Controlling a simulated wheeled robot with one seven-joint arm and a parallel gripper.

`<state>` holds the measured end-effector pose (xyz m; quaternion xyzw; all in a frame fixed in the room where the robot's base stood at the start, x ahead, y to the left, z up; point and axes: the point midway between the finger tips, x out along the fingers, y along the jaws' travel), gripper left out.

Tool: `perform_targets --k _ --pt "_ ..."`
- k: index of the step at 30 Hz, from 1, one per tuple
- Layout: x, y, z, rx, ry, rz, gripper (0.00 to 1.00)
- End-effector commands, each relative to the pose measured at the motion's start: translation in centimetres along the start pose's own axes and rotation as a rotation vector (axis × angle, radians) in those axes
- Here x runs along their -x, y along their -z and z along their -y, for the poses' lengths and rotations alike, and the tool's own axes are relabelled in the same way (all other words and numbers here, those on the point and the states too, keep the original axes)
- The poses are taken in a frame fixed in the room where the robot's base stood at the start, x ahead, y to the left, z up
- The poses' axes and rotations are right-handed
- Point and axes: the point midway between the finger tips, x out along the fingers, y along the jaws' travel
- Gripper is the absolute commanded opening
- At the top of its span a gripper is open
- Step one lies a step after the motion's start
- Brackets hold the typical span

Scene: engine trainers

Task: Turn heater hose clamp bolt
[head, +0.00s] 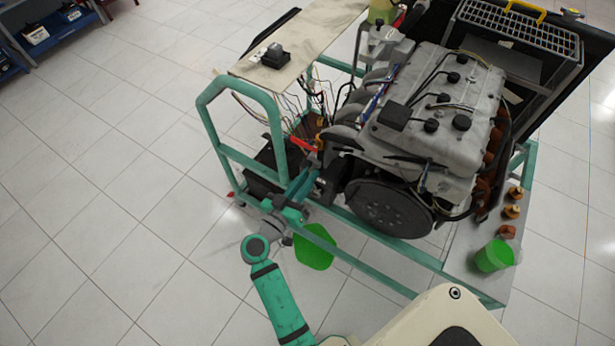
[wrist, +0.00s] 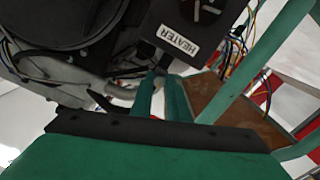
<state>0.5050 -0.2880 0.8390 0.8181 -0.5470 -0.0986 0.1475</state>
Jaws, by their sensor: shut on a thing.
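The engine (head: 430,110) stands on a green frame, and my gripper (head: 312,170) reaches in at its front left side. In the wrist view my gripper (wrist: 161,74) has its two green fingers converging just under a black box with a white HEATER label (wrist: 178,40). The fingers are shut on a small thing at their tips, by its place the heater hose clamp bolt. The bolt itself is hidden between the fingertips, and its turn angle cannot be seen. A pale hose or pipe (wrist: 112,90) runs left of the fingers.
The green frame (head: 270,105) and loose wires (wrist: 240,45) lie close to the gripper. A large dark pulley (head: 390,205) is to its right. A green cup (head: 494,256) stands on the frame's right shelf.

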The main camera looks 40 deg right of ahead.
Motion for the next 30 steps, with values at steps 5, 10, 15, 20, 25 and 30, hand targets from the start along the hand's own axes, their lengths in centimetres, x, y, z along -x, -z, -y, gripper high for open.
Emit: perform_targets --k 5,10,15,20,25,30 --pt "0.09 -0.16 0.09 -0.140 0.001 0.003 0.00" --pt "0.09 -0.15 0.11 -0.248 0.001 0.003 0.00" --pt "0.08 -0.15 0.13 -0.319 0.001 0.003 0.00" --pt "0.08 -0.14 0.14 -0.356 0.001 0.003 0.00" --pt "0.08 -0.14 0.14 -0.371 0.001 0.003 0.00" --pt "0.08 -0.14 0.14 -0.372 0.001 0.003 0.00"
